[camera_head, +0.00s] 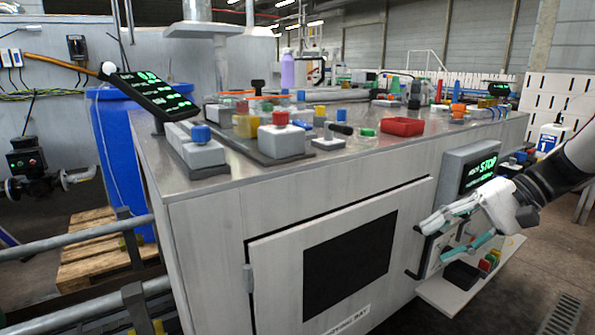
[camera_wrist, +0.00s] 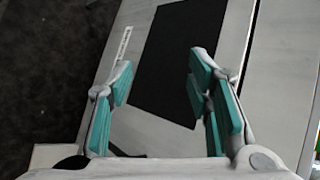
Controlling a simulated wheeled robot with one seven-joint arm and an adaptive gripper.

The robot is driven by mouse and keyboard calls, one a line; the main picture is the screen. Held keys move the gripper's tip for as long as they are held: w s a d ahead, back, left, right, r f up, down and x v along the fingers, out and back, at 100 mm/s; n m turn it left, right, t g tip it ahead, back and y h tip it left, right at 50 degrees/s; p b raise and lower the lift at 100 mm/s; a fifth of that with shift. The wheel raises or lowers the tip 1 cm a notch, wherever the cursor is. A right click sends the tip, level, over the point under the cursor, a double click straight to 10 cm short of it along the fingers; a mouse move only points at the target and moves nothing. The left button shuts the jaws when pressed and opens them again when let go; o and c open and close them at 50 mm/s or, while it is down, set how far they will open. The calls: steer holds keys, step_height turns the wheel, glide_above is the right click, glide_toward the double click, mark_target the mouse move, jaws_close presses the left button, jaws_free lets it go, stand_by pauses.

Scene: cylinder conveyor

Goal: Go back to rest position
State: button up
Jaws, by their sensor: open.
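My gripper (camera_head: 455,232) is at the right of the head view, in front of the grey cabinet (camera_head: 215,225), near the right edge of its door (camera_head: 275,270). Its fingers are spread apart and nothing is between them. In the wrist view the teal finger pads of my gripper (camera_wrist: 160,105) stand wide apart, with the dark door panel (camera_wrist: 180,60) beyond them. My arm comes in from the right edge of the head view. Whether the fingers touch the door handle behind them cannot be told.
A STOP display (camera_head: 468,172) is on the cabinet's right side, close to my gripper. A low shelf (camera_head: 440,298) with coloured buttons is below it. The cabinet top carries several buttons and a red tray (camera_head: 402,126). A blue barrel (camera_head: 120,150) stands left. Floor at the lower right is free.

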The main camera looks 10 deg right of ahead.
steer(key=s+a+r+n+g+h, duration=0.25)
steer(key=s+a+g+h, duration=0.2)
steer(key=s+a, duration=0.9)
steer(key=s+a+f+n+t+h, duration=0.1)
steer(key=s+a+f+n+h, duration=0.15)
steer(key=s, duration=0.35)
steer(key=s+a+f+n+h, duration=0.1)
steer(key=s+f+h, duration=0.15)
steer(key=s, duration=0.35)
step_height(320, 180, up, 36)
steer(key=t+p, duration=0.4)
steer(key=p, duration=2.9)
steer(key=shift+d+n+p, duration=0.3)
steer(key=shift+d+n, duration=0.1)
steer(key=shift+d, duration=0.05)
steer(key=shift+c, duration=0.2)
